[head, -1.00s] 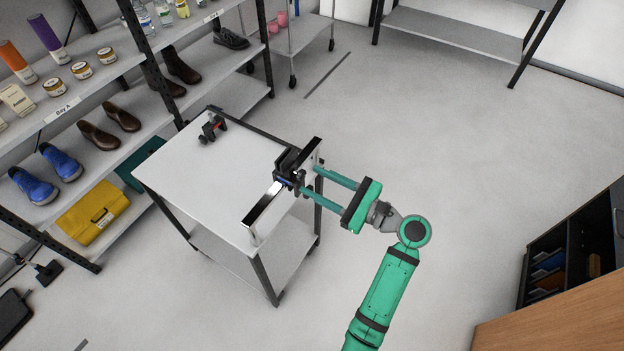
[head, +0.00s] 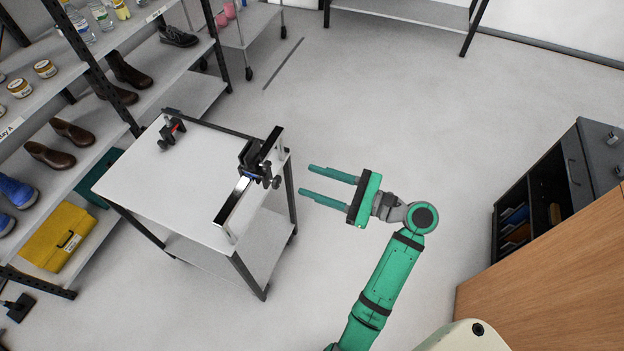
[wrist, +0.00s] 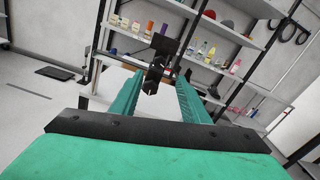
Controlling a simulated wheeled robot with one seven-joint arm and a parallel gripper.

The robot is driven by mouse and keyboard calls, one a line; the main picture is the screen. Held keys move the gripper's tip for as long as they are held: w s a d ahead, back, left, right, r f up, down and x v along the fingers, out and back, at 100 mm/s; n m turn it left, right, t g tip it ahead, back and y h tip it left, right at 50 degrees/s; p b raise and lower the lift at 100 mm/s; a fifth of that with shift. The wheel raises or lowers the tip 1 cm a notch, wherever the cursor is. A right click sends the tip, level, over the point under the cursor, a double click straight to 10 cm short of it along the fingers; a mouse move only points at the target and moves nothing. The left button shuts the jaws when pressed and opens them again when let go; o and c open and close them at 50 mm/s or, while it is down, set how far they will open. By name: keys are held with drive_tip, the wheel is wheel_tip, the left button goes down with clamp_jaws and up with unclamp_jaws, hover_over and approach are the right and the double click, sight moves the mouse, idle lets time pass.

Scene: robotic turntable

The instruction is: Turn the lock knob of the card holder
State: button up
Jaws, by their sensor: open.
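A black card holder (head: 252,156) sits on a silver rail (head: 233,200) along the right side of a white-topped cart. A dark round lock knob (head: 275,182) juts from its right side. My gripper (head: 308,181) is open and empty, to the right of the knob, with a clear gap between. Its two green fingers point left towards the holder.
The cart top (head: 190,175) is mostly bare. A black clamp with a red part (head: 170,131) stands at its far left corner. Shelves with shoes and a yellow case (head: 60,232) stand at left. A wooden-topped cabinet (head: 560,240) is at right. Floor behind is clear.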

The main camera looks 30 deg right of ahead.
sight(270, 167)
drive_tip(key=x, duration=1.1)
drive_tip(key=shift+a, duration=0.1)
clamp_jaws()
drive_tip(key=shift+n, duration=1.7)
unclamp_jaws()
